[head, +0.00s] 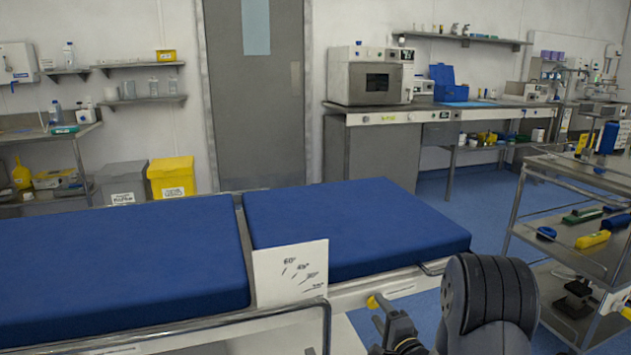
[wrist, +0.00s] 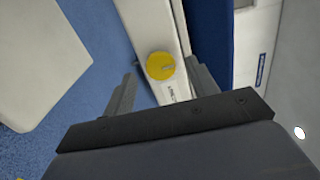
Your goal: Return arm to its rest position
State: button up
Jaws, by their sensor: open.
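My gripper (wrist: 161,70) is open in the wrist view, with its two dark fingers apart. A round yellow knob (wrist: 160,66) on the white side rail of the operating table shows between the fingertips. I cannot tell whether the fingers touch it. In the head view my dark arm is at the lower right, with part of my gripper (head: 394,325) low beside the yellow knob (head: 376,301). The fingertips are not clear there. The operating table (head: 345,228) has blue pads and a white angle plate (head: 290,272) marked with degrees.
A steel cart (head: 560,215) with tools stands close on the right. A counter (head: 385,117) with a steel oven runs along the back wall. A yellow bin (head: 171,177) stands behind the table. Blue floor (head: 480,205) is open between table and counter.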

jog(key=p+v, duration=0.1)
jog(key=v, duration=0.8)
jog(key=b+x, duration=0.1)
jog(key=x, duration=1)
jog(key=shift+w+a+b, duration=0.1)
jog(key=shift+b, duration=0.3)
jog(key=n+b, duration=0.1)
jog(key=n, duration=0.3)
jog(key=n+b, duration=0.2)
jog(key=n, duration=0.3)
jog(key=n+b, duration=0.1)
jog(key=n, duration=0.3)
jog(key=n+b, duration=0.1)
jog(key=n, duration=0.4)
jog(key=shift+v, duration=1.05)
jog(key=shift+s, duration=0.3)
